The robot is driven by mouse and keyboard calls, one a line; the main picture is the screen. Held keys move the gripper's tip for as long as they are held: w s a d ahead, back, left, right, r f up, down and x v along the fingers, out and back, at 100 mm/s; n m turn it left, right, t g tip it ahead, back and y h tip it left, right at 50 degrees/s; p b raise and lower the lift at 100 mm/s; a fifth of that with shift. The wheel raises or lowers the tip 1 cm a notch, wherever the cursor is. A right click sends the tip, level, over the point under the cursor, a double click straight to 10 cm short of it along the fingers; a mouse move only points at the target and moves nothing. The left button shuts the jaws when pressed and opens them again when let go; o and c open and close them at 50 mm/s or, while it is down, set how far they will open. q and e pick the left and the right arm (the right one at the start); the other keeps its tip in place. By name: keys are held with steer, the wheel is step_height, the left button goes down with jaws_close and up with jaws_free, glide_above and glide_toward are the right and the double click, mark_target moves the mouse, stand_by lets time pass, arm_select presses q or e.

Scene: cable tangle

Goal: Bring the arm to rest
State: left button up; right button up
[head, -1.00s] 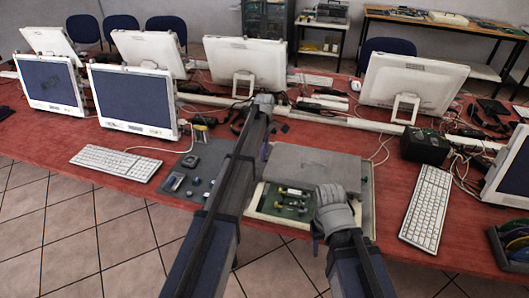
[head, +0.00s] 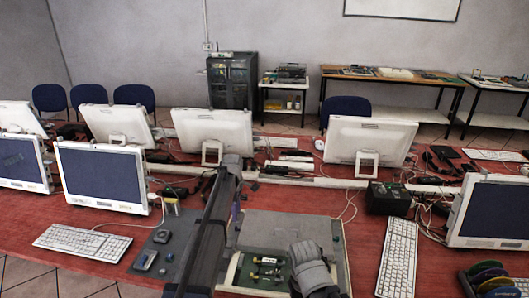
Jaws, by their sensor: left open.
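My left arm reaches from the bottom of the head view, left of centre, out over the red table (head: 95,222). My left gripper (head: 231,163) is at its far end, over the table near the cables behind the grey board. It is seen from behind and is open, with nothing seen between its fingers. A rounded grey part of my other arm shows low, right of centre, in front of the tray. My right gripper is not seen.
A green-bottomed tray (head: 239,276) with small parts and a grey board (head: 288,230) lie at the front. Monitors (head: 102,178), keyboards (head: 398,258), a black box (head: 388,198) and loose cables surround them. Coiled cables (head: 487,274) lie at right.

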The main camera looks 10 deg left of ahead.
arm_select(q)
steer(key=s+d+m, duration=0.4)
steer(key=s+m, duration=0.3)
steer(key=s, duration=0.5)
steer(key=s+d+m, duration=0.5)
steer(key=s+m, duration=0.2)
steer(key=s, duration=0.5)
steer(key=s+d+m+y, duration=0.1)
steer(key=s+d+m, duration=0.4)
steer(key=s, duration=0.7)
steer(key=shift+m, duration=1.1)
steer(key=shift+d, duration=0.1)
